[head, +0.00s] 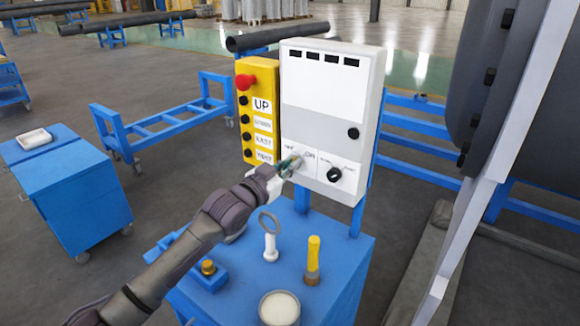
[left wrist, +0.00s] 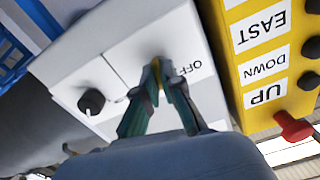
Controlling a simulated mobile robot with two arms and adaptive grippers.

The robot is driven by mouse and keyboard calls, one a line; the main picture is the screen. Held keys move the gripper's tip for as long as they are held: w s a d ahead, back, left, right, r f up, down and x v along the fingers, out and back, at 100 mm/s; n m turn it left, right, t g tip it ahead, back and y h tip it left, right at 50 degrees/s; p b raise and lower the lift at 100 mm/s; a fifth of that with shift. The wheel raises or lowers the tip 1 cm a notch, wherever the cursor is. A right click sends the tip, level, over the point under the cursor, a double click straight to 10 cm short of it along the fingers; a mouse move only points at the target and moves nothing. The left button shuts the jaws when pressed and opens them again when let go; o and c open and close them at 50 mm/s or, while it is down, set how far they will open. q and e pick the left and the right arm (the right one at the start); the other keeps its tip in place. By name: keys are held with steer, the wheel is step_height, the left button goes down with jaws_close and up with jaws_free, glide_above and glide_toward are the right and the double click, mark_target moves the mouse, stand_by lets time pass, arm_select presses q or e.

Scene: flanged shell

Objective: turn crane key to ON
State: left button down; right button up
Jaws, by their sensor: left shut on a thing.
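The white control panel (head: 322,82) stands upright on the blue cabinet. My left gripper (head: 291,164) reaches its lower left part, where the crane key sits. In the left wrist view the two green-grey fingers of my left gripper (left wrist: 160,78) meet at the panel face, shut on the key. The key is almost wholly hidden between the fingertips, so its angle cannot be told. An OFF label (left wrist: 181,69) shows upside down beside the fingertips in that view. My right gripper is in neither view.
A black knob (head: 334,174) sits right of the key. A yellow button box (head: 259,120) with a red button adjoins the panel's left side. On the blue cabinet (head: 335,268) stand a ring-topped white piece (head: 270,245), a yellow-handled tool (head: 313,255) and a round can (head: 279,309).

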arm_select(q)
steer(key=m, duration=0.6)
steer(key=shift+p, duration=0.4)
steer(key=shift+f+m, duration=0.1)
steer(key=shift+m, duration=0.2)
steer(key=c, duration=1.3)
jaws_free()
steer(key=v, duration=1.2)
